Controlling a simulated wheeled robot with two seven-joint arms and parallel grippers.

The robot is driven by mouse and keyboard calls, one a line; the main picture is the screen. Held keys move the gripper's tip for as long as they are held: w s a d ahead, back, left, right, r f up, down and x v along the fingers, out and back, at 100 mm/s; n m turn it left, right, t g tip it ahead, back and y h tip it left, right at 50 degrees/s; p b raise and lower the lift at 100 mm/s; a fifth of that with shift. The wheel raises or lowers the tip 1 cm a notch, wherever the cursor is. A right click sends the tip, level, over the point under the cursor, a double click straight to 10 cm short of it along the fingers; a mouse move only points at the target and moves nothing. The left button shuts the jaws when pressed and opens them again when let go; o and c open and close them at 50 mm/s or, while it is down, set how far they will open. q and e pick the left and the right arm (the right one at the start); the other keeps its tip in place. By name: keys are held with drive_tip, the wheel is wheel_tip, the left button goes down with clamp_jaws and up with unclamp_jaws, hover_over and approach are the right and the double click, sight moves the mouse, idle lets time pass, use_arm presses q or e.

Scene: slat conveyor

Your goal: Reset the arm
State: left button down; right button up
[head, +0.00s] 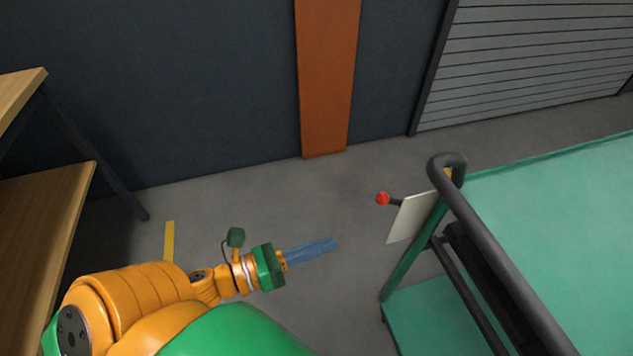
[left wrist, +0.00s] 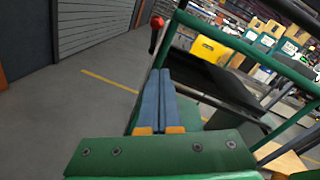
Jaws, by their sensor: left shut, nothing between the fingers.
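My left arm comes in from the lower left of the head view, orange with green parts. My left gripper (head: 335,243) has long blue fingers that lie together, shut and empty, over the grey floor. In the left wrist view its blue fingers (left wrist: 160,72) lie side by side and point toward the green conveyor frame. The gripper is to the left of the conveyor (head: 560,210) in the head view, apart from it there. My right gripper is in neither view.
A red knob (head: 382,198) sticks out beside a pale plate (head: 410,217) on the conveyor's near end, by a dark rail (head: 500,255). Wooden shelves (head: 40,215) stand at the left. A yellow bin (left wrist: 208,50) shows in the left wrist view. Floor between shelves and conveyor is clear.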

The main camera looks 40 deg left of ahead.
use_arm(q)
drive_tip(key=shift+s+r, duration=0.15)
drive_tip(key=shift+s, duration=0.35)
drive_tip(key=shift+a, duration=0.1)
